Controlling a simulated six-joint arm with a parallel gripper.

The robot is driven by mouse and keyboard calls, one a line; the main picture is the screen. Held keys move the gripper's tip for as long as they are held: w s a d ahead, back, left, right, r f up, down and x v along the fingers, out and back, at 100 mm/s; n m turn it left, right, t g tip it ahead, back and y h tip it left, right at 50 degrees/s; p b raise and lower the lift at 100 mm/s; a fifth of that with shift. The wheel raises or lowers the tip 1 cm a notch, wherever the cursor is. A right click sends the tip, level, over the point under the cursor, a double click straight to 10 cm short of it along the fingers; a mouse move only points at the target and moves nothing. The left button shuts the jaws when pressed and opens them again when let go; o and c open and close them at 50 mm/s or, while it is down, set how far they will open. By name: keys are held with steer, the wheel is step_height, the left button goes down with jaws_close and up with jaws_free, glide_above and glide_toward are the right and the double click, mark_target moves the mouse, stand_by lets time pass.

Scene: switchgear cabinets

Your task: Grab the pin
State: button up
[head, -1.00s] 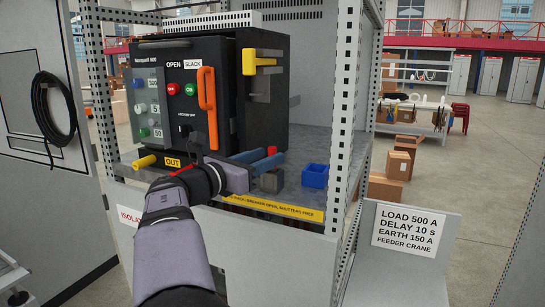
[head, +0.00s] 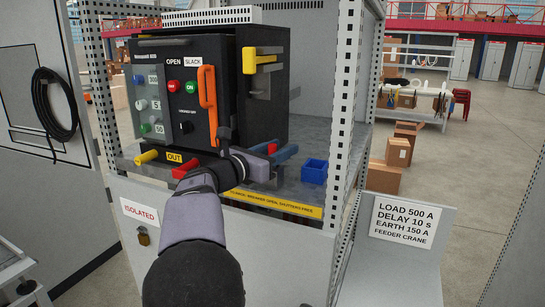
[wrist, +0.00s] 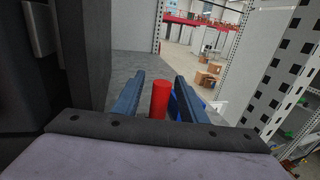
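A red pin (wrist: 159,100) stands between the two blue fingers of my gripper (wrist: 158,98) in the wrist view. A gap shows on each side of it, wider on the left. In the head view my gripper (head: 277,151) is over the shelf, right of the black breaker's front, and a bit of the red pin (head: 272,148) shows at the fingers. The gripper is open. The pin's lower part is hidden behind the wrist and gripper.
The black breaker (head: 268,115) stands close on the left, with an orange handle (head: 208,95). A blue bin (head: 314,172) sits just right of the fingers. A perforated post (head: 345,110) bounds the shelf's right. A red handle (head: 185,168) is at the front.

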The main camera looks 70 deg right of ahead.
steer(key=shift+s+d, duration=0.15)
steer(key=shift+d, duration=0.35)
jaws_close()
steer(key=shift+r, duration=0.2)
step_height(320, 180, up, 7)
steer(key=b, duration=0.1)
steer(key=b+v, duration=0.6)
steer(key=v, duration=1.2)
steer(key=shift+f, duration=0.15)
